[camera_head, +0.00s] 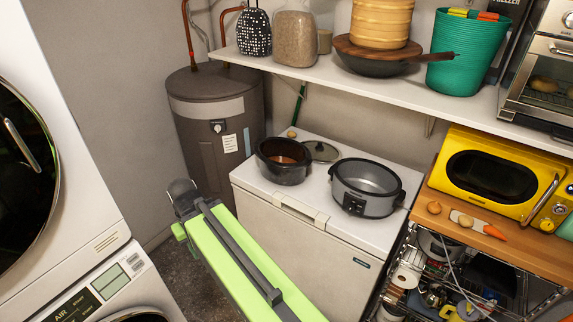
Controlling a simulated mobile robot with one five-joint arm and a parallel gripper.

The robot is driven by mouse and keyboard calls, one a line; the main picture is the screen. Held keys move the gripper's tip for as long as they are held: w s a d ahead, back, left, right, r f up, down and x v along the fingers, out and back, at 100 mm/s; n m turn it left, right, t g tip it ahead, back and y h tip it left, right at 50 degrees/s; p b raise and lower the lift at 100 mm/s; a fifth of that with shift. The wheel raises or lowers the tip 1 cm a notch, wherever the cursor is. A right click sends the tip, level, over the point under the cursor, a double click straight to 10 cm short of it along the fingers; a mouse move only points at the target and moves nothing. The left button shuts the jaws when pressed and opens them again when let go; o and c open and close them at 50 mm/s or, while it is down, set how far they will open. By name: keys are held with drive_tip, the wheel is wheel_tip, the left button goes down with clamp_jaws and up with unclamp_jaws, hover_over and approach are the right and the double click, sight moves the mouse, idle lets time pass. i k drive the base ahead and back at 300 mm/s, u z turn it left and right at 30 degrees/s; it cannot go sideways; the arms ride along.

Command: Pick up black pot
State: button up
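A black pot (284,168) with a brownish inside stands upright and open on the left part of a white chest freezer's top. Its small side handles stick out at the rim. My lime-green arm reaches up from the bottom of the picture to a dark grey joint, in front of the freezer and left of the pot. No gripper fingers can be made out in this view, and nothing is seen touching the pot.
The white freezer (300,238) also bears a glass lid (322,151) behind the pot and a grey slow cooker (366,200) to its right. A loaded shelf (390,93) hangs above. A water heater (213,120) stands behind left; a stacked washer (70,190) is at left.

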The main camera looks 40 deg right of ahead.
sight(284, 161)
drive_tip(key=i, duration=0.85)
drive_tip(key=u, duration=0.05)
